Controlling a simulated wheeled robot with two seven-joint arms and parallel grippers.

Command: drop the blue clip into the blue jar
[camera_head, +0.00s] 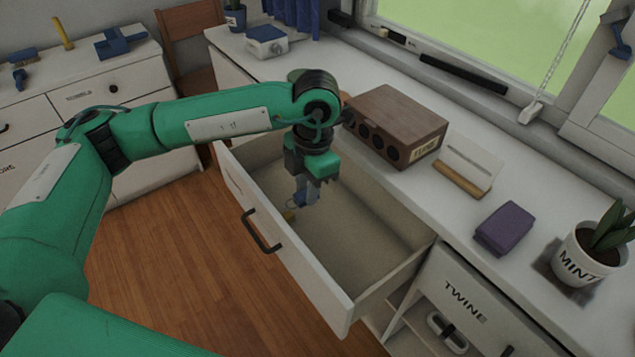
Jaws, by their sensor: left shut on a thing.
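My left gripper (306,186) points down into the open drawer (372,232), near its far left part. It is shut on a small blue thing, which looks like the blue clip (304,197); the fingers partly hide it. I cannot make out a blue jar for certain; a dark blue pot (235,18) with a plant stands at the far end of the counter. My right gripper is not in view.
On the counter, a brown wooden box with round holes (397,125) stands close to my left wrist. A card in a wooden holder (468,165), a purple cloth (504,228) and a MINT pot (585,262) are further right. A dresser (85,95) stands at left.

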